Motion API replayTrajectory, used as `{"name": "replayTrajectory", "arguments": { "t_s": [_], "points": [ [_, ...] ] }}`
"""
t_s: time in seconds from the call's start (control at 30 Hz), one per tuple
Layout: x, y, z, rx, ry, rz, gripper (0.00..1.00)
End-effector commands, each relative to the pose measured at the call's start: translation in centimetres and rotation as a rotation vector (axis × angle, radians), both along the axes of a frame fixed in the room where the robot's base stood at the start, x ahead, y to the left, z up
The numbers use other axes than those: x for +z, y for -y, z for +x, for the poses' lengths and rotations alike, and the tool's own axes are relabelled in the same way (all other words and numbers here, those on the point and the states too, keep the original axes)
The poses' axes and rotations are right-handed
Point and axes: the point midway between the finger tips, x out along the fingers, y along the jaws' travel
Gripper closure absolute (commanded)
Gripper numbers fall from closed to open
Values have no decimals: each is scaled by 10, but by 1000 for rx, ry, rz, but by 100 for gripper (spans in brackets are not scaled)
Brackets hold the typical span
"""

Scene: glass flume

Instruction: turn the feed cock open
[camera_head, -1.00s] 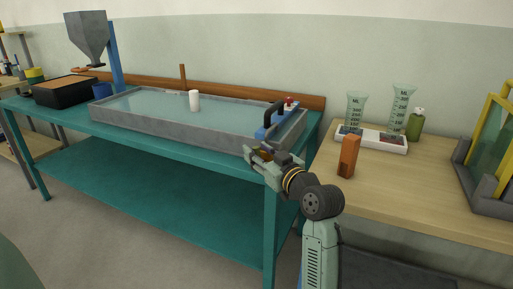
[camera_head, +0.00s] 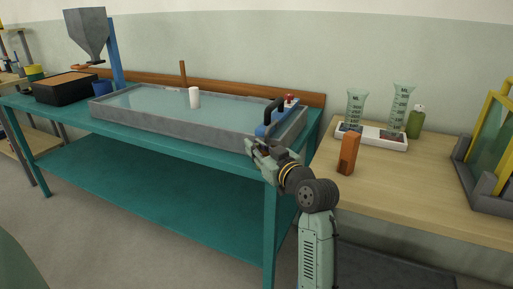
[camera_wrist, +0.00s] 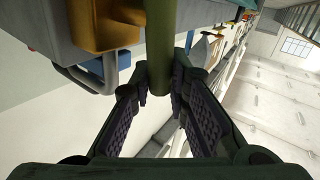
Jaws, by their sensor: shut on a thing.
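The feed cock shows in the wrist view as a brass body (camera_wrist: 103,24) at the top left, with an olive-green lever bar (camera_wrist: 160,50) beside it. My gripper (camera_wrist: 160,92) has its two dark ridged fingers on either side of the bar, shut on it. In the head view my gripper (camera_head: 257,151) is at the near right end of the grey flume tank (camera_head: 190,128), just below its rim. There the gripper hides most of the cock, and I cannot tell the lever's angle.
A blue unit with a black handle (camera_head: 268,128) stands on the flume end just above my gripper. An orange block (camera_head: 348,154) and a white tray (camera_head: 372,142) with measuring cylinders stand on the wooden table to the right. The teal bench (camera_head: 165,190) runs left.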

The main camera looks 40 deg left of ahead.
Motion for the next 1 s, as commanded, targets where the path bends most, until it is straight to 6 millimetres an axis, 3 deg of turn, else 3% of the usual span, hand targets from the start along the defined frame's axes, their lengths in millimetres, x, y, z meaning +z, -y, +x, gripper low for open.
{"name": "replayTrajectory", "arguments": {
  "t_s": [0.47,0.87,0.9,1.0],
  "points": [
    [-6,3,1,1,-17,74,100],
    [1,6,1,2,-32,134,100],
    [1,6,2,2,-32,134,82],
    [1,6,2,2,-33,133,75]
  ]
}}
